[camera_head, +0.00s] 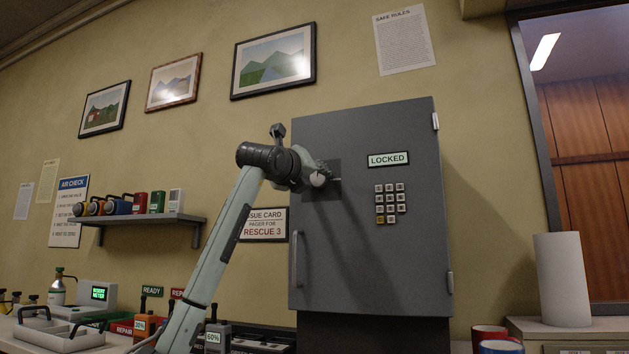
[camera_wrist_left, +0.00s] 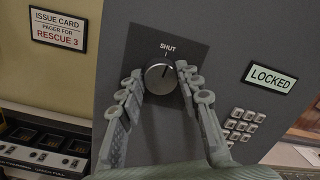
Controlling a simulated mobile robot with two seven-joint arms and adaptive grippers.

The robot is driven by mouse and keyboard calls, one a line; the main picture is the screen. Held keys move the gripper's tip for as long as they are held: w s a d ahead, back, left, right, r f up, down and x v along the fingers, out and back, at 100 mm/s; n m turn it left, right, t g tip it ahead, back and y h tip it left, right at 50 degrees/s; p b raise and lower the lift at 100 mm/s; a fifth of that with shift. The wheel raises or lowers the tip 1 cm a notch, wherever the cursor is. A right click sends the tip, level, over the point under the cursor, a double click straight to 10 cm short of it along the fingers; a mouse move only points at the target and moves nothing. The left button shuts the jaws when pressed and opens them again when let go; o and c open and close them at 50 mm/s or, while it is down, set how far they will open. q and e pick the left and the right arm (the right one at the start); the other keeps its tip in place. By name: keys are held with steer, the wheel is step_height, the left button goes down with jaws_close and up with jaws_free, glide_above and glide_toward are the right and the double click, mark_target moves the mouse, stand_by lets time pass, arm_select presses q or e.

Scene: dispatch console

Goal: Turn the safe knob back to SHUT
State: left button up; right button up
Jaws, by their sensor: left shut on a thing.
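The grey safe (camera_head: 350,250) stands upright with its door closed, and its display (camera_head: 388,159) reads LOCKED. The display also shows in the left wrist view (camera_wrist_left: 270,78). The round safe knob (camera_wrist_left: 160,76) sits on a dark plate below the word SHUT (camera_wrist_left: 168,47) and a short tick. The exact turn of the knob's own mark is too small to tell. My left gripper (camera_head: 320,177) reaches the knob from the left. Its two fingers (camera_wrist_left: 160,82) are shut on the knob's sides. In the head view the gripper mostly hides the knob. My right gripper is not in view.
A keypad (camera_head: 390,203) is right of the knob, and a door handle (camera_head: 294,259) is below it. A shelf (camera_head: 150,218) with canisters hangs at the left.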

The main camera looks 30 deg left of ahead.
arm_select(q)
steer(key=shift+n, duration=0.7)
steer(key=o, duration=1.2)
steer(key=shift+c, duration=0.2)
steer(key=v, duration=1.2)
